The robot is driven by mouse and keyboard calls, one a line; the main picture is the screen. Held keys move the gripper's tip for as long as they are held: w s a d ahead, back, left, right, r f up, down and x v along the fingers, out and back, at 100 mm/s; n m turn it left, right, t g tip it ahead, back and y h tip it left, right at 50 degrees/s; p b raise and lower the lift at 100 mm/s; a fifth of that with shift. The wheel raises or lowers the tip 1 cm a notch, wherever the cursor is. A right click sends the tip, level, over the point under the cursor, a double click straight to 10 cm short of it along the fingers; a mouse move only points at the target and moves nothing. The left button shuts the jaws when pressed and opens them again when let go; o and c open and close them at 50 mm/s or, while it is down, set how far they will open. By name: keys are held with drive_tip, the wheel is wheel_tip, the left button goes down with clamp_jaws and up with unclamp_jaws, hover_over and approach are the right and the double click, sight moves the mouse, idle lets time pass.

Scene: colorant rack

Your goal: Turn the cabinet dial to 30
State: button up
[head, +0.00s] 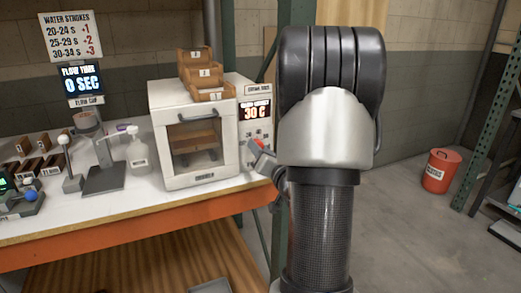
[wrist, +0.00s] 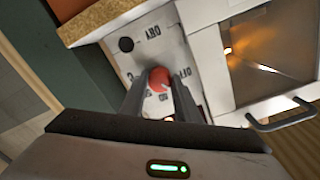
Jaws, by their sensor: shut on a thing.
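The white cabinet (head: 200,134) stands on the bench, with a dark-framed glass door and a control panel on its right side. Its display (head: 256,112) reads 30 C. The red round dial (wrist: 158,78) is between my gripper's two fingers in the wrist view, and a bit of red shows in the head view (head: 258,143). My gripper (wrist: 162,80) is shut on the dial. The printed marks around the dial are partly hidden by the fingers; "OFF" and "DRY" can be read on the panel.
Wooden trays (head: 200,72) are stacked on top of the cabinet. A white pump bottle (head: 137,153) and a flow cup stand (head: 103,165) are to its left on the bench. A red bin (head: 438,170) stands on the open floor at right.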

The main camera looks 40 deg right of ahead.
drive_tip(key=shift+r, duration=0.15)
drive_tip(key=o, duration=1)
drive_tip(key=shift+w, duration=0.1)
drive_tip(key=shift+o, duration=0.2)
drive_tip(key=shift+f, duration=0.2)
